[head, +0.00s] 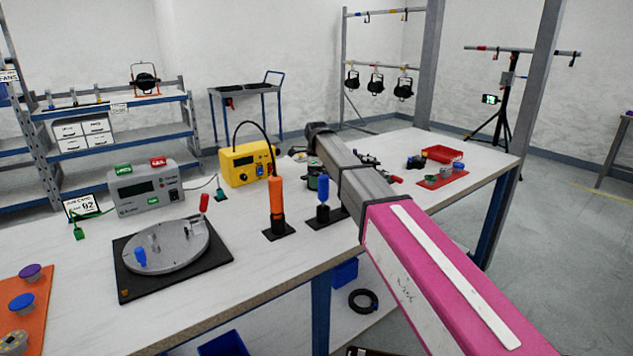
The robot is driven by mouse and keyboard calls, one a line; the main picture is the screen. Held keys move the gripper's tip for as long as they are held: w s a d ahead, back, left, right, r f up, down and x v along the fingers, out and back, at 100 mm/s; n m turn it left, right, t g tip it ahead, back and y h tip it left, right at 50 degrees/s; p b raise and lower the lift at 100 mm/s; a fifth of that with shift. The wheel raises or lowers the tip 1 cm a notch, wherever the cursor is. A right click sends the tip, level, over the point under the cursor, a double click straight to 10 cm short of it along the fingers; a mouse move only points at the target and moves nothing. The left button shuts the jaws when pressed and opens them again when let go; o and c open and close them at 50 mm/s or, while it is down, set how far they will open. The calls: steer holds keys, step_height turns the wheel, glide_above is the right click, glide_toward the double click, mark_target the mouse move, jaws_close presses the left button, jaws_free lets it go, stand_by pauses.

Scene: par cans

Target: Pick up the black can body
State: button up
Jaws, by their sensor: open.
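My arm, with a pink sleeve and grey links, reaches from the lower right over the workbench. My gripper does not show; the arm hides whatever lies behind its far end. A small dark rounded thing with green on it (313,181) stands on the bench just left of my arm, partly covered by it. I cannot tell whether it is the black can body. Black par cans (376,84) hang from a rail at the back, and another black can (145,81) stands on the left shelf.
The workbench (270,262) carries a round grey plate (166,246) on a black base, a grey meter (147,190), a yellow box (245,165), an orange-handled tool (276,205) and a blue-handled tool (323,196). A red tray (441,154) is at the far right.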

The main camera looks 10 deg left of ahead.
steer(key=c, duration=1.2)
steer(key=shift+o, duration=0.2)
steer(key=shift+r, duration=0.1)
